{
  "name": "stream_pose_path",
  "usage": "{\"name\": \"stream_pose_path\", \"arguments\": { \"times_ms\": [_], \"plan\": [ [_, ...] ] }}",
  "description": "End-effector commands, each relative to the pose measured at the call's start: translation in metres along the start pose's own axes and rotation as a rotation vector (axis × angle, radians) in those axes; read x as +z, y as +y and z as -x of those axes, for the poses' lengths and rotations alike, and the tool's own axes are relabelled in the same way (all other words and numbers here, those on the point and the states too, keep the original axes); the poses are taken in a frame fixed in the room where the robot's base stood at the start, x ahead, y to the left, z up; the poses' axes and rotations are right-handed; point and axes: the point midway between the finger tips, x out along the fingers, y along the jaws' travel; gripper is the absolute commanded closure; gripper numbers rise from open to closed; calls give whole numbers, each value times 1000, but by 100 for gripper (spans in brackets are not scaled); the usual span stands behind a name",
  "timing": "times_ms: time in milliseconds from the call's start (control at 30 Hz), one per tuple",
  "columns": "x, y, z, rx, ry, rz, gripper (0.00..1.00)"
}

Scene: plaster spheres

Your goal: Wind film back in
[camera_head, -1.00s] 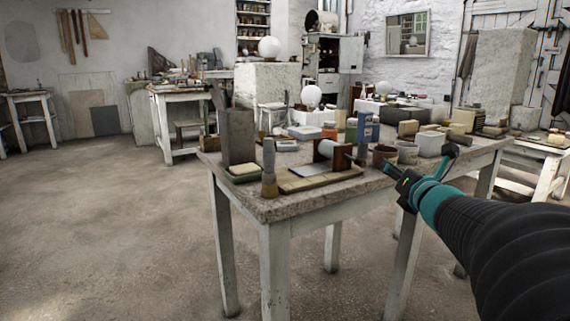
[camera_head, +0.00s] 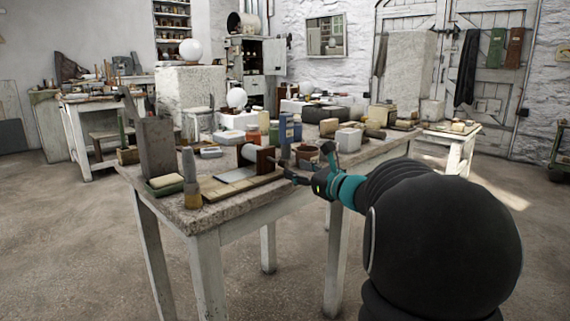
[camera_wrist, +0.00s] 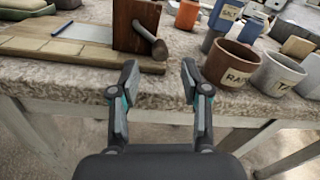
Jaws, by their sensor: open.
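A winder stands on the near edge of the stone-topped table: a wooden board (camera_head: 240,187) with a pale roller (camera_head: 247,152) against an upright dark wood block (camera_head: 265,160). In the wrist view the wood block (camera_wrist: 134,24) carries a crank handle (camera_wrist: 149,40) with a rounded end, pointing towards me. A pale strip, seemingly the film (camera_wrist: 78,50), lies flat along the board. My gripper (camera_head: 309,166) is at the table edge, right of the winder. In the wrist view my gripper (camera_wrist: 160,68) is open and empty, its fingers short of the handle and apart from it.
Brown pot labelled RA (camera_wrist: 231,68) and a pale pot (camera_wrist: 276,76) stand right of my fingers. Several boxes crowd the table's back. Floor left of the table is clear.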

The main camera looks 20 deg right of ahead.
Motion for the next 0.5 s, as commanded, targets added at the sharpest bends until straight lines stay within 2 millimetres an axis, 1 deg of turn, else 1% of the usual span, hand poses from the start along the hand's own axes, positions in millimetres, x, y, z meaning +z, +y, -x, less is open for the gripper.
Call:
{"name": "stream_pose_path", "arguments": {
  "times_ms": [33,200,333,500],
  "plan": [
    [1,0,-10,2,0,0,53],
    [1,0,-36,2,0,-2,53],
    [1,0,-48,0,0,0,53],
    [0,0,-55,-1,0,-1,53]
  ]
}}
